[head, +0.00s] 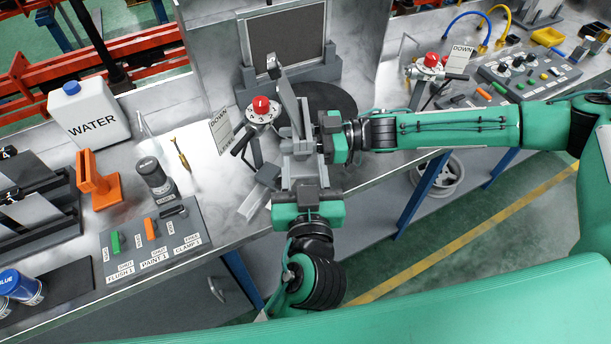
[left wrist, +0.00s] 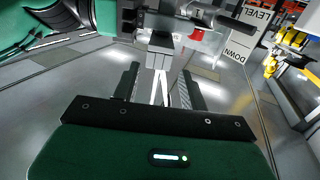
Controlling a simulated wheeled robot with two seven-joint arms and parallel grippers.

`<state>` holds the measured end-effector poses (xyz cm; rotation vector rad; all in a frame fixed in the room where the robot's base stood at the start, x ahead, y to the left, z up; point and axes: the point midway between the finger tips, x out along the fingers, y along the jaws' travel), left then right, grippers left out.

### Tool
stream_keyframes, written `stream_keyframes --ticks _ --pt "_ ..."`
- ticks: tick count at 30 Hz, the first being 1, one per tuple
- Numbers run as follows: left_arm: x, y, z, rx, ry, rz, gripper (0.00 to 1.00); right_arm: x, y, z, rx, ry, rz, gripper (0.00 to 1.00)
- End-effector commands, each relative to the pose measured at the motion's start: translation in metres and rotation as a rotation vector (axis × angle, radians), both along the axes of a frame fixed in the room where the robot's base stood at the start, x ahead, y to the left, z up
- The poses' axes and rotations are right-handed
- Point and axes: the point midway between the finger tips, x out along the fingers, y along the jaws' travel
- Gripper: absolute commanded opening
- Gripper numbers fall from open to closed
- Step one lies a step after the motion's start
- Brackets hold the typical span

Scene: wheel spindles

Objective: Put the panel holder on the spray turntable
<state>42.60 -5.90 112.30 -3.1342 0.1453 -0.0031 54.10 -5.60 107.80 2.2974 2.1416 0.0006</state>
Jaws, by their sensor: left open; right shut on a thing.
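The panel holder (head: 297,147) is a grey bracket at the front middle of the metal bench, with a thin upright grey plate (head: 288,101) rising from it. My right gripper (head: 312,138) comes in from the right and is shut on the holder. My left gripper (head: 300,180) is open just in front of the holder. In the left wrist view a pale grey bar with a block (left wrist: 160,42) at its far end lies between the left gripper's open fingers (left wrist: 161,88). The spray turntable (head: 337,97) is a dark round disc behind the holder, partly hidden by the plate and right gripper.
A framed dark mesh panel (head: 287,37) stands behind the turntable. A red-knobbed dial stand (head: 261,106) is left of the holder; another (head: 431,62) is at right. A button panel (head: 155,240), orange bracket (head: 97,184) and WATER jug (head: 90,115) occupy the left.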

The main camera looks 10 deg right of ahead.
Motion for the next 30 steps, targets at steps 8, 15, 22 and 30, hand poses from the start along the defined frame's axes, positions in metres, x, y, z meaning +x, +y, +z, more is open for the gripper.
stream_keyframes --ticks 8,15,22,30 --pt "0.046 -0.004 0.000 0.003 -0.002 0.001 0.44 0.000 0.000 0.001 0.002 -0.001 0.001 0.00" --pt "0.080 -0.008 0.000 0.003 -0.001 0.000 0.44 0.000 0.000 0.001 0.002 -0.001 0.001 0.00" --pt "0.096 -0.009 -0.001 0.002 0.002 0.000 0.44 0.000 0.000 0.001 0.002 -0.001 0.001 0.00" --pt "0.098 -0.009 -0.001 0.001 0.002 0.000 0.44 0.000 0.000 0.001 0.002 -0.001 0.001 0.00"
